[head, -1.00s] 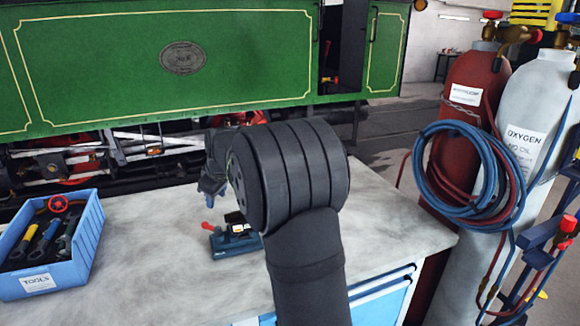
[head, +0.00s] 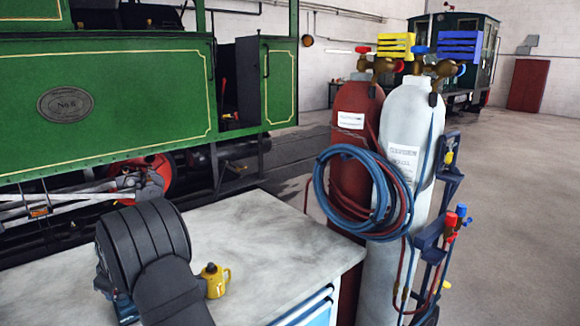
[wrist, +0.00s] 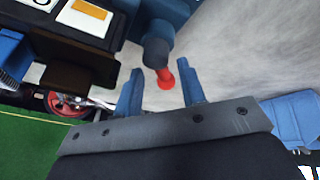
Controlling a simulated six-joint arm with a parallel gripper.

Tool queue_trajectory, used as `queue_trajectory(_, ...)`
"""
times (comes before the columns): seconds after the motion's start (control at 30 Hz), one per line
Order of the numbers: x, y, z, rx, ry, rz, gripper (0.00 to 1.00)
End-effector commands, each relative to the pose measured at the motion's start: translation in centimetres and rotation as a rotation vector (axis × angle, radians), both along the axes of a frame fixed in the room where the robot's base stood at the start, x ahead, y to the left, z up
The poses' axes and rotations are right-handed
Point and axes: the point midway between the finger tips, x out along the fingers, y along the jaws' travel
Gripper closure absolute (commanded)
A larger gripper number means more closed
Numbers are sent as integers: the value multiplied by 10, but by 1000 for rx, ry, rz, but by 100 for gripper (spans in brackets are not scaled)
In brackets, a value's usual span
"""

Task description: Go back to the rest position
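My gripper (wrist: 160,82) shows in the wrist view with its two blue fingers apart. Nothing is held between them. Beyond the fingertips is a dark lever with a red end (wrist: 166,78), part of a dark blue device with black and white blocks (wrist: 88,20). I cannot tell how far the fingers are from the lever. In the head view my arm hides my gripper and most of the device; only a blue corner (head: 127,309) shows at the lower left.
A yellow can (head: 214,281) stands on the pale workbench (head: 275,235), right beside my arm. A red cylinder (head: 354,110) and white cylinder (head: 408,115) with hoses (head: 365,205) stand past the bench's right edge. A blue tray (wrist: 293,118) shows in the wrist view.

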Motion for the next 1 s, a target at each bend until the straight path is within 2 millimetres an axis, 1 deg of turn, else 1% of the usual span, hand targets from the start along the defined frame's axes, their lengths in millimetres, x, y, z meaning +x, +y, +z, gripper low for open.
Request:
queue_trajectory(0.17, 1, 2, -5, 0, 0, 0, 63)
queue_trajectory(0.43, 1, 2, -4, 0, 0, 0, 63)
queue_trajectory(0.53, 0, 0, 0, 0, 0, 0, 63)
queue_trajectory(0.67, -2, -5, 13, 1, -1, 0, 63)
queue_trajectory(0.77, -6, -11, 28, 2, -2, 0, 63)
queue_trajectory(1.0, -16, -29, 71, 1, -1, 0, 63)
